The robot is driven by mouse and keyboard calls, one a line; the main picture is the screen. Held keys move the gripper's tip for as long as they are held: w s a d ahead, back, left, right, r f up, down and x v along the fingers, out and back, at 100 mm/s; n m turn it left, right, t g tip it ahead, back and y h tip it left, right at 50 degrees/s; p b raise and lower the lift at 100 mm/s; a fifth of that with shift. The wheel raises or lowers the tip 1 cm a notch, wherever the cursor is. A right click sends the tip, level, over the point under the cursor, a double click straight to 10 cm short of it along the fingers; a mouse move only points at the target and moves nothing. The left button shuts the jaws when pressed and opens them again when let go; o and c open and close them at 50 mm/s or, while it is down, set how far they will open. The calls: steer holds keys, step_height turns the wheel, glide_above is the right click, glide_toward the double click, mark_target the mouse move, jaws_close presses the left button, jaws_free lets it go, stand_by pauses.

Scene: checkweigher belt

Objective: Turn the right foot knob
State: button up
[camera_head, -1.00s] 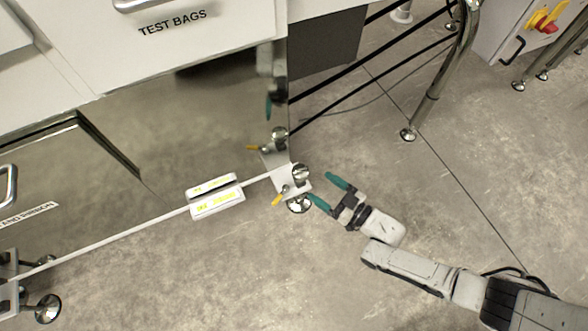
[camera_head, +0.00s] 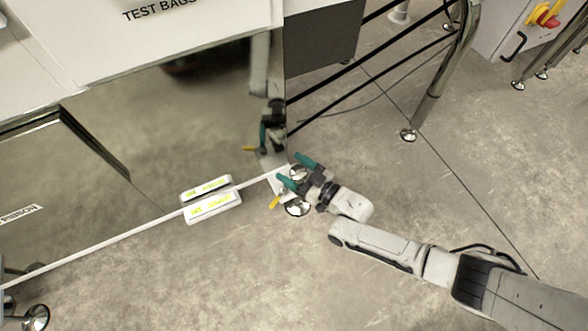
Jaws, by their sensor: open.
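The right foot knob (camera_head: 299,172) is a round silvery knob on a white bracket at the right end of the cabinet's bottom edge, above a round metal foot (camera_head: 298,208). My gripper (camera_head: 291,170) is open, with one teal finger on each side of the knob as seen from above. The fingers partly cover the knob and bracket. I cannot tell whether they touch it. A small yellow tab (camera_head: 275,202) sticks out beside the bracket, below the lower finger.
The mirror-like cabinet panel (camera_head: 180,120) stands close behind the knob and reflects my gripper. A label block (camera_head: 212,207) lies along the bottom edge to the left. A metal table leg (camera_head: 430,100) stands to the right. The floor in front is clear.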

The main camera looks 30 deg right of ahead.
steer(key=shift+c, duration=0.3)
steer(key=c, duration=0.9)
